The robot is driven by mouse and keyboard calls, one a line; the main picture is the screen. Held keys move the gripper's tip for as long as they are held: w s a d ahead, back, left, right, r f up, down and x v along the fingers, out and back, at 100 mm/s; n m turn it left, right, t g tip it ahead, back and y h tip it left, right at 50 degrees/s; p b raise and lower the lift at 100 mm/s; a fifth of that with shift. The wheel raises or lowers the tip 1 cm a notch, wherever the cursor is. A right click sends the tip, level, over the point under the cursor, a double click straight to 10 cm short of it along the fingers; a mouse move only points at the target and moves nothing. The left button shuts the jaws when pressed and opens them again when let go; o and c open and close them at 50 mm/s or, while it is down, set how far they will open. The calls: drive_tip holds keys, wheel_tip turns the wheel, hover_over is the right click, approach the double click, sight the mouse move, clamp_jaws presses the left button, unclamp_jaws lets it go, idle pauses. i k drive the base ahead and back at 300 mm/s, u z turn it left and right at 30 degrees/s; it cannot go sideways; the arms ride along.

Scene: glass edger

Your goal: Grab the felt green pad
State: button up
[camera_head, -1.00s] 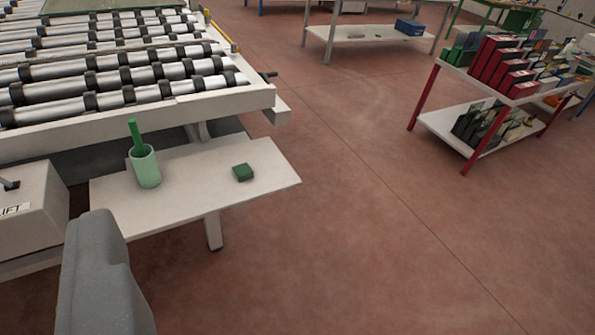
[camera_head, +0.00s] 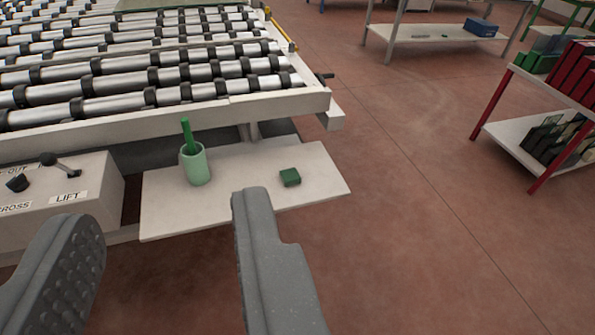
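A small dark green block-shaped pad (camera_head: 290,177) lies flat on a pale shelf (camera_head: 235,172) at the end of the roller machine. A light green cup (camera_head: 196,167) stands upright to its left with a darker green stick (camera_head: 187,135) in it. My gripper (camera_head: 170,222) is in the foreground, its two grey fingers wide apart with nothing between them. The right fingertip appears just below and left of the pad in the picture, apart from it. The pad is fully visible.
The roller conveyor (camera_head: 150,80) rises behind the shelf. A control box (camera_head: 70,195) marked LIFT, with levers, stands left of the shelf. A red-legged rack (camera_head: 545,120) is at right, and a low table (camera_head: 435,38) at back. The floor between is clear.

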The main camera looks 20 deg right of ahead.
sight(289, 177)
drive_tip(key=i, duration=0.9)
drive_tip(key=u, duration=0.1)
